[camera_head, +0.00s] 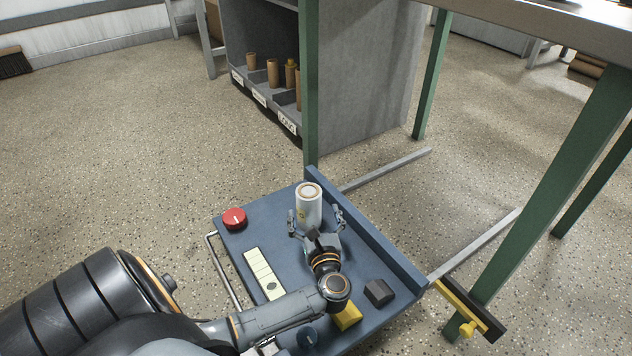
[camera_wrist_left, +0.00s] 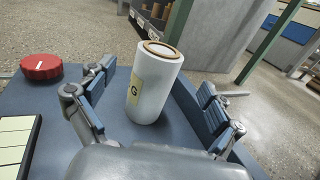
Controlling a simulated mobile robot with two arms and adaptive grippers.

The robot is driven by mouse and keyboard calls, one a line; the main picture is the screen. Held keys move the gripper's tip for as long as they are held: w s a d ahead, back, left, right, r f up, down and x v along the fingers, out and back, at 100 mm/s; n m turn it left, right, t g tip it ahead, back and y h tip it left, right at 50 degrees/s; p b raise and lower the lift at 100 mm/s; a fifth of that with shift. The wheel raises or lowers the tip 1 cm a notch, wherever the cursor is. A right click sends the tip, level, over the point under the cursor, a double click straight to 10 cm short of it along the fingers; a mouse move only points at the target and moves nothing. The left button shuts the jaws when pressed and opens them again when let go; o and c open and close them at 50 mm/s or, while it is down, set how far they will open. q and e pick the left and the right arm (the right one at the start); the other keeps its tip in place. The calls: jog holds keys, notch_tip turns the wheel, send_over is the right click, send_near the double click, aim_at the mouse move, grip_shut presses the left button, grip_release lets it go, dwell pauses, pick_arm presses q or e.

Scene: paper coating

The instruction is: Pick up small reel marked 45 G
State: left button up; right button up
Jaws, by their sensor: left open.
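A small white reel (camera_head: 309,208) with a brown core stands upright on the blue tray (camera_head: 232,252). In the left wrist view the reel (camera_wrist_left: 153,88) has a pale yellow label; I can read a "G" on it, and the rest of the marking is turned out of sight. My left gripper (camera_head: 316,220) is open, with its fingers on either side of the reel. In the left wrist view there is a visible gap between the reel and each finger of the gripper (camera_wrist_left: 152,112). My right gripper is not in view.
On the tray are a red round knob (camera_head: 234,218), a pale segmented strip (camera_head: 263,272), a dark block (camera_head: 379,292) and a yellow block (camera_head: 347,316). A raised tray wall (camera_head: 370,236) runs along the right. Green legs (camera_head: 311,90) and a grey shelf with brown rolls (camera_head: 273,73) stand behind.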

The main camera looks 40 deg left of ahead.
aim_at(311, 205)
pick_arm(q)
jog(key=b+x, duration=0.2)
jog(key=x, duration=0.1)
jog(key=b+x, duration=0.1)
jog(key=b, duration=0.1)
jog(key=shift+w+a+f, duration=0.3)
jog(key=shift+f, duration=0.1)
jog(key=shift+w+a+r, duration=0.15)
jog(key=shift+w+a, duration=0.15)
jog(key=shift+a, duration=0.1)
jog(key=c, duration=1.8)
jog(key=shift+r, duration=0.1)
